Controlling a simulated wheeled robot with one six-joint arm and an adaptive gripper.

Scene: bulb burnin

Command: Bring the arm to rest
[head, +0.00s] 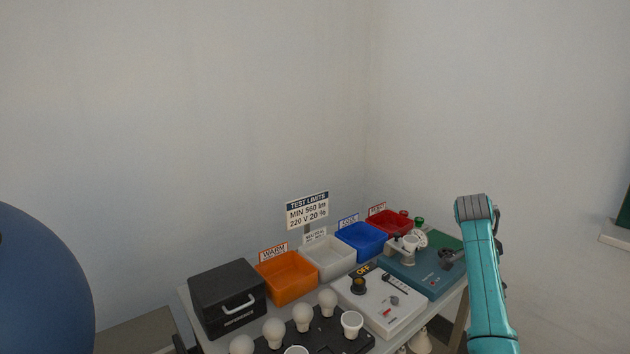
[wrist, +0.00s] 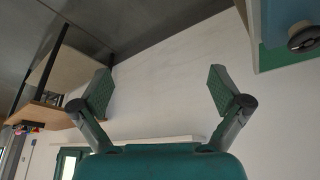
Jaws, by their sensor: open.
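My teal arm (head: 485,280) rises at the right side of the head view, beside the right end of the bench. My gripper (wrist: 158,82) shows in the wrist view with its two green-padded fingers spread wide and nothing between them. Behind the fingers is a pale wall. In the head view the fingers cannot be made out.
The bench holds a black box (head: 227,298), an orange bin (head: 288,290), a white bin (head: 328,273), a blue bin (head: 362,252), a red bin (head: 390,233), several white bulbs (head: 303,318), a white control box (head: 385,318) and a teal tester (head: 425,285). A sign (head: 307,211) stands behind.

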